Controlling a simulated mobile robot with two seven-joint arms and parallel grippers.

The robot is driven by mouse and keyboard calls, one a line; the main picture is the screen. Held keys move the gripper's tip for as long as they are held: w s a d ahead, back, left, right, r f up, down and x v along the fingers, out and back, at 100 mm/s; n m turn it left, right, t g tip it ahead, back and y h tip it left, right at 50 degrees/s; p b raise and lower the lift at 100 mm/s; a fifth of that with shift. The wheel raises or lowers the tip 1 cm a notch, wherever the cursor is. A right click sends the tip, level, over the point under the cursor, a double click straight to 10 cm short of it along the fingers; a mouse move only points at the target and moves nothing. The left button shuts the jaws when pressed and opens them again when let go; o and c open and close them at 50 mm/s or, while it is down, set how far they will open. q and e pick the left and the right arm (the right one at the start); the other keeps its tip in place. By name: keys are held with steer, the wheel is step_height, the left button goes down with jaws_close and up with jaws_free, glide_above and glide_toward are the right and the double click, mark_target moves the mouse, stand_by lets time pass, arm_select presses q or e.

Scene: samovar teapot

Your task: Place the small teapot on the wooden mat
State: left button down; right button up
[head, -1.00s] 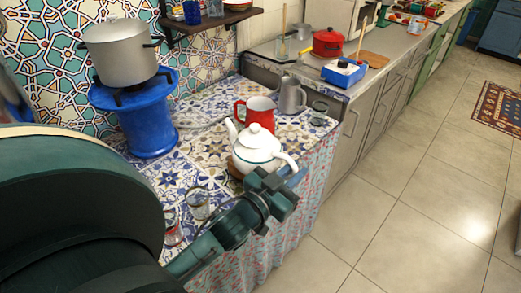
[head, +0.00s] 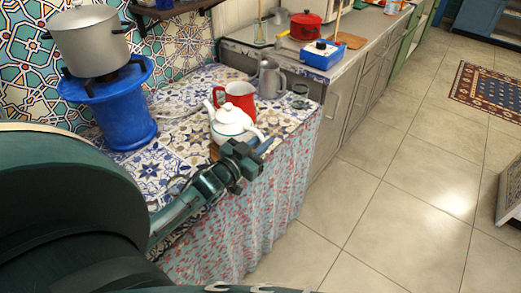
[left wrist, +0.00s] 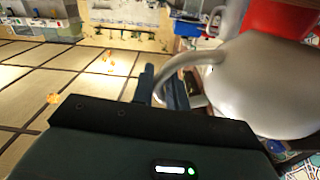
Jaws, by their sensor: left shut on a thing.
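The small white teapot (head: 232,122) stands near the front edge of the tiled table in the head view, with its spout to the left. My left gripper (head: 242,162) is shut on its handle at the front right; the handle (left wrist: 180,72) also shows between the fingers in the left wrist view. The teapot's grey-looking body (left wrist: 270,85) fills the right of that view. A small brown edge of the wooden mat (head: 214,151) shows under the teapot's left side. The teapot covers most of the mat, and I cannot tell whether they touch. My right gripper is not in view.
A red mug (head: 239,94) is close behind the teapot, with a grey pitcher (head: 269,80) and a small glass (head: 300,94) beyond. A blue stand (head: 115,110) with a metal pot (head: 90,42) is at the left. Open floor (head: 400,190) lies right of the table.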

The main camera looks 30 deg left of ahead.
arm_select(q)
steer(key=shift+f, duration=1.25)
steer(key=shift+f, duration=0.15)
steer(key=c, duration=1.4)
jaws_free()
steer(key=shift+f, duration=0.1)
